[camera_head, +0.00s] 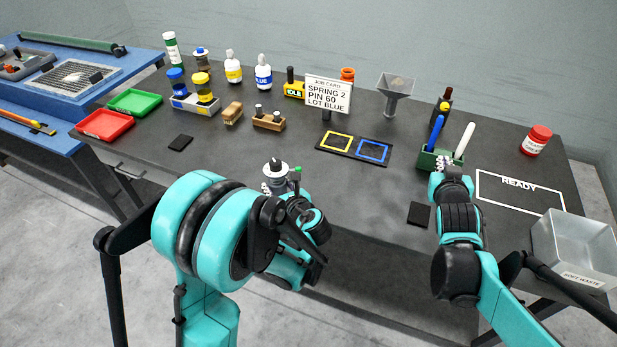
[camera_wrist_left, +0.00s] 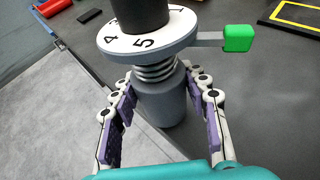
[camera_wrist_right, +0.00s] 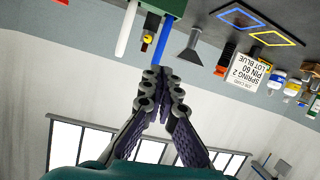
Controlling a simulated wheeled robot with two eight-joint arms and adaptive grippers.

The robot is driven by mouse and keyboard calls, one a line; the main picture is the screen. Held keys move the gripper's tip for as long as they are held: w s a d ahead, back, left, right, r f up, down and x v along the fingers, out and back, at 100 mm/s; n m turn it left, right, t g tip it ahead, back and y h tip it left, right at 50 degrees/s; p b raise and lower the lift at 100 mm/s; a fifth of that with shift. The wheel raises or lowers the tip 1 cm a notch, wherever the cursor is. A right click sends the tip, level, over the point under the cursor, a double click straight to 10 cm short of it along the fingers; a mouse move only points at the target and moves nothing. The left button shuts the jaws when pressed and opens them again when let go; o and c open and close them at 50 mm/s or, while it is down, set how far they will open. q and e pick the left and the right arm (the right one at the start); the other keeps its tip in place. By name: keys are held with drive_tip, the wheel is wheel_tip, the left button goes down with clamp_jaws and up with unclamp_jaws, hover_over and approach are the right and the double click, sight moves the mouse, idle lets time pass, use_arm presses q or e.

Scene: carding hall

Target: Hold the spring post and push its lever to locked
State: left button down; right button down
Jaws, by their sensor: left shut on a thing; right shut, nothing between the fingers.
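The spring post (camera_head: 274,172) stands on the dark table near its front edge. In the left wrist view the post (camera_wrist_left: 162,100) has a grey base, a coil spring, a white numbered dial (camera_wrist_left: 146,38) and a dark knob. Its lever with a green end (camera_wrist_left: 238,38) sticks out to the right, and this also shows in the head view (camera_head: 297,171). My left gripper (camera_wrist_left: 160,84) is shut on the grey base, one finger on each side, below the dial. My right gripper (camera_wrist_right: 160,76) is shut and empty, by the green pen holder, well right of the post.
The green holder (camera_head: 427,161) carries a blue and a white pen. A grey bin (camera_head: 575,250) stands at right. Black pads (camera_head: 418,214) lie on the table.

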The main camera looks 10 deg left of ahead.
drive_tip(key=w+a+r+n+t+y, duration=0.55)
drive_tip(key=a+r+n+y, duration=0.2)
drive_tip(key=a+n, duration=0.4)
drive_tip(key=s+a+f+n+g+y, duration=1.05)
drive_tip(key=a+f+n+g, duration=0.25)
drive_tip(key=f+n, duration=0.45)
drive_tip(key=w+a+n, duration=0.1)
drive_tip(key=w+a, duration=0.2)
drive_tip(key=a, duration=0.6)
drive_tip(key=shift+a+r, duration=0.25)
drive_tip(key=shift+r, duration=0.05)
